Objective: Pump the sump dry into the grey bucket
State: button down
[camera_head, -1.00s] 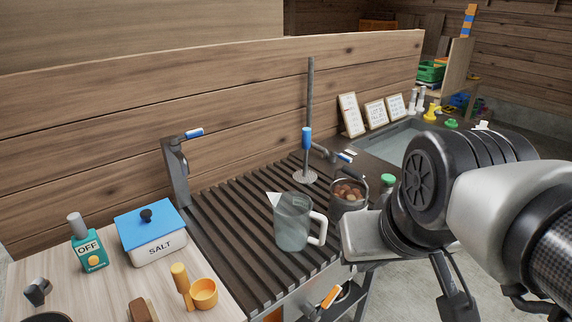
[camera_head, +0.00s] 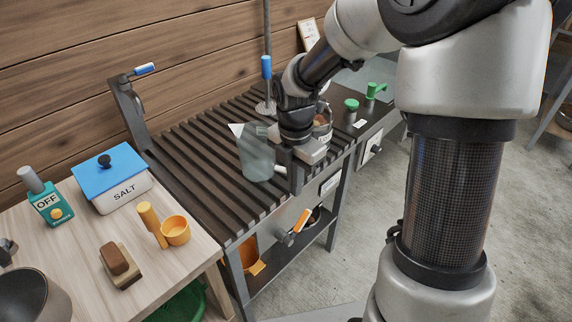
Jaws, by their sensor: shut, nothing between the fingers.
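My gripper (camera_head: 295,183) points down at the front edge of the slatted bench (camera_head: 198,160). It is shut and empty, close to the handle side of a translucent grey jug (camera_head: 255,155); I cannot tell whether they touch. A dark post with a blue-gripped lever (camera_head: 143,69) stands at the bench's back left corner. An upright rod with a blue grip (camera_head: 266,66) stands further back right. A lever with an orange grip (camera_head: 301,220) is below the bench's front edge. No sump is clearly visible, and I cannot identify a grey bucket.
A pot (camera_head: 328,125) is partly hidden behind my arm. Green-topped fittings (camera_head: 374,89) stand to the right. The wooden table at left holds a salt box (camera_head: 124,190), a teal OFF bottle (camera_head: 50,207), a yellow cup (camera_head: 175,231) and a brush (camera_head: 120,265).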

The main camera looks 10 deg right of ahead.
jog(key=b, duration=0.4)
send_over(301, 222)
jog(key=s+a, duration=0.2)
notch_tip(301, 222, down, 10)
jog(key=f, duration=0.1)
jog(key=shift+w+d+f, duration=0.45)
jog(key=shift+w+f, duration=0.2)
jog(key=shift+w, duration=0.1)
jog(key=shift+w+d+f+b, duration=0.3)
jog(key=shift+d+f+b, duration=0.05)
jog(key=shift+d+f, duration=0.1)
